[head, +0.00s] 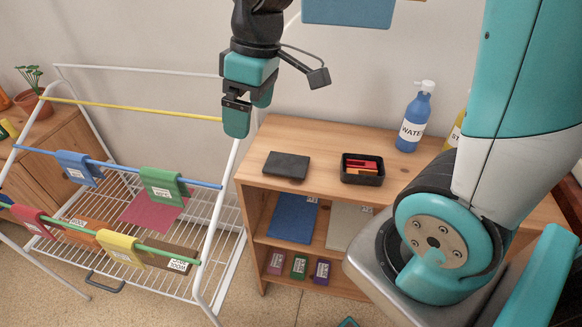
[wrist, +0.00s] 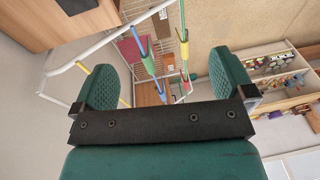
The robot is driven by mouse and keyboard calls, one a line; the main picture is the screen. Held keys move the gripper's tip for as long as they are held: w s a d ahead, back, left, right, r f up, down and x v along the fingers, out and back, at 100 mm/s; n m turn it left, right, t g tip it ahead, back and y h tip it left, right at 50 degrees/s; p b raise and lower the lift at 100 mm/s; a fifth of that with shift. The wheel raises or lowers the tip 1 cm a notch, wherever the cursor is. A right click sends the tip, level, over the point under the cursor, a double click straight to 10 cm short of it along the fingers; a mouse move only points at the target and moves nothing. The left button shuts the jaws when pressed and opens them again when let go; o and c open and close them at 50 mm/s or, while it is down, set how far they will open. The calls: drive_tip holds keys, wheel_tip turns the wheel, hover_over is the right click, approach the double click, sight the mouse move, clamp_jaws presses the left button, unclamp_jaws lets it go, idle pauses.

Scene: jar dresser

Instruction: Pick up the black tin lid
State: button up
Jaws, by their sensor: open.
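The black tin lid (head: 287,165) lies flat on the left part of the wooden dresser top. Beside it to the right stands an open black tin (head: 361,178) with red and orange pieces in it. My gripper (head: 238,120) is in the air to the upper left of the lid, apart from it. In the wrist view my gripper (wrist: 160,85) has its two green fingers spread wide with nothing between them.
A white drying rack (head: 215,240) with coloured cloths on its bars stands left of the dresser (head: 330,138). A blue WATER bottle (head: 414,117) stands at the back right, with a yellow bottle (head: 455,132) partly hidden by my arm. Shelves below hold small boxes.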

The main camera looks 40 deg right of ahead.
drive_tip(key=w+d+f+h+b, duration=0.2)
drive_tip(key=w+d+f, duration=0.7)
drive_tip(key=d, duration=0.4)
drive_tip(key=p, duration=0.2)
hover_over(284, 163)
drive_tip(key=shift+g, duration=0.3)
wheel_tip(284, 163, down, 11)
drive_tip(key=shift+r, duration=0.1)
drive_tip(key=shift+f+p, duration=0.65)
drive_tip(key=shift+f, duration=2.5)
drive_tip(key=shift+c, duration=0.5)
drive_tip(key=c, duration=0.5)
